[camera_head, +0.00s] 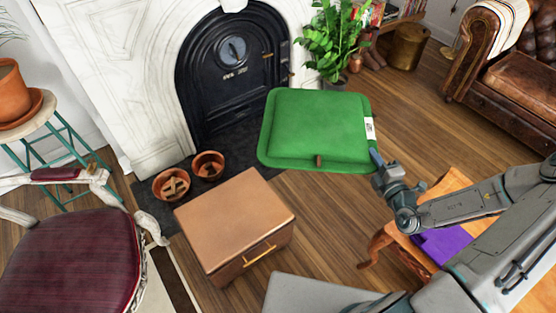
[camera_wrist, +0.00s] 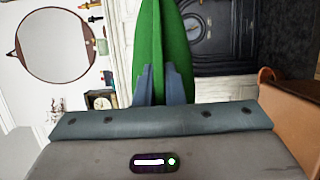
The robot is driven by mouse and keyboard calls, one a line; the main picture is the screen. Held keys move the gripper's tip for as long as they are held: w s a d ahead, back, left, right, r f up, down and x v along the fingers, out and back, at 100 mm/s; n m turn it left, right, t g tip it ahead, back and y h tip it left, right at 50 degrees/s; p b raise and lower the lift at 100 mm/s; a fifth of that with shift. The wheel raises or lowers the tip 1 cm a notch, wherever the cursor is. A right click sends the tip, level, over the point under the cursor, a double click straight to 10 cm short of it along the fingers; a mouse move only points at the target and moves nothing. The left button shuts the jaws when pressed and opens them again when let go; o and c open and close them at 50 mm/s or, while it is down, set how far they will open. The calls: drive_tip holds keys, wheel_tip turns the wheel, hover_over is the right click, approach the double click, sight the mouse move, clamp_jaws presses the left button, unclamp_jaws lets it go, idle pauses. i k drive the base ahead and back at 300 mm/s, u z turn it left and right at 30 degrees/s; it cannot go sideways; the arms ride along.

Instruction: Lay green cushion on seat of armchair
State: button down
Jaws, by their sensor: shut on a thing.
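The green cushion (camera_head: 316,126) is a flat square pad with a white label, held in the air in front of the fireplace in the head view. My gripper (camera_head: 377,160) is shut on its right edge. The wrist view shows the cushion (camera_wrist: 165,50) edge-on between my two fingers (camera_wrist: 164,88). The armchair (camera_head: 75,262), with a dark red seat and pale frame, stands at the lower left in the head view. Its seat is bare where it shows, and the cushion is well to the right of it. The chair's left and near parts are cut off by the frame.
A brown box with a gold handle (camera_head: 236,220) stands between the armchair and my arm. Two terracotta pots (camera_head: 208,166) sit by the hearth. A plant stool (camera_head: 32,127) is behind the armchair. A wooden table (camera_head: 447,190) with purple cloth is under my arm. A leather sofa (camera_head: 520,88) is at right.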

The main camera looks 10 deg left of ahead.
sight(68, 269)
drive_tip(key=k, duration=0.45)
drive_tip(key=z, duration=1.75)
drive_tip(key=k, duration=2.8)
drive_tip(key=u, duration=1.85)
drive_tip(key=i, duration=0.65)
